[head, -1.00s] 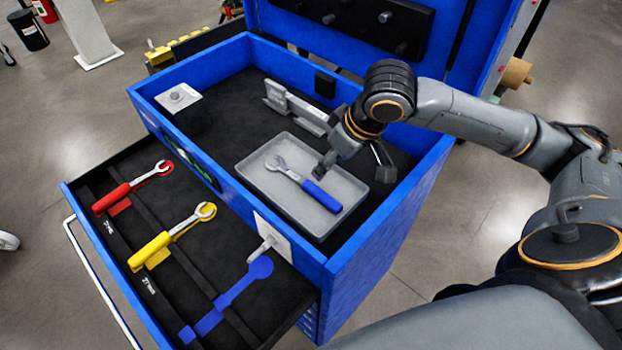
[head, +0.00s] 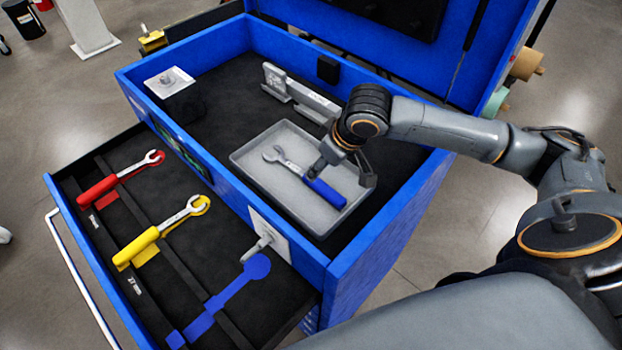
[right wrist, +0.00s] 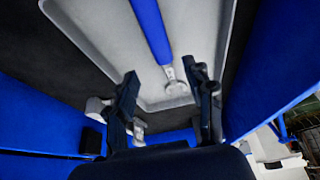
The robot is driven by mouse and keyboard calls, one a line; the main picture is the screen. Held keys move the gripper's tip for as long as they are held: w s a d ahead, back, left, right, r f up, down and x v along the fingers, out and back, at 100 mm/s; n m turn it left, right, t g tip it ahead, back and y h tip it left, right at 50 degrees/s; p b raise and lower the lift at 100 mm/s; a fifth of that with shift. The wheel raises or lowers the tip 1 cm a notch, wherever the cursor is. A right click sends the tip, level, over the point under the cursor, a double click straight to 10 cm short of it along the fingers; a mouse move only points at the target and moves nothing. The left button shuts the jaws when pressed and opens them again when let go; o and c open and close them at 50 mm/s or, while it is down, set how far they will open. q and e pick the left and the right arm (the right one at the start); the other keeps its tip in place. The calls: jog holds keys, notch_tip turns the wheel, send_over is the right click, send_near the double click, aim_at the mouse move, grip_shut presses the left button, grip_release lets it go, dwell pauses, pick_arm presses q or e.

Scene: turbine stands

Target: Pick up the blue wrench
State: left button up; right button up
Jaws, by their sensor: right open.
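The blue wrench (head: 322,192) lies in a grey tray (head: 250,176) inside the blue cabinet's top. Its blue handle points to the lower right and its silver open head to the upper left. My right gripper (head: 343,172) is open and empty, just above the handle in the head view, its fingers apart. In the right wrist view the wrench (right wrist: 153,32) lies beyond the spread fingertips of the right gripper (right wrist: 160,76), lined up with the gap between them. Any contact cannot be told. My left gripper is not in view.
An open drawer holds a red wrench (head: 120,178), a yellow wrench (head: 160,232) and a bare blue wrench outline (head: 228,295). A grey metal part (head: 300,95) stands behind the tray. The cabinet's blue walls (head: 385,235) rise around the tray.

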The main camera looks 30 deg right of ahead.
aim_at(302, 174)
jog(key=shift+w+f, duration=0.3)
jog(key=shift+f, duration=0.35)
jog(key=x, duration=0.1)
jog(key=p+x, duration=0.1)
jog(key=x, duration=0.2)
jog(key=shift+s+a+f, duration=0.1)
jog(key=shift+a+f, duration=0.05)
jog(key=shift+a, duration=0.2)
jog(key=shift+f, duration=0.3)
grip_shut()
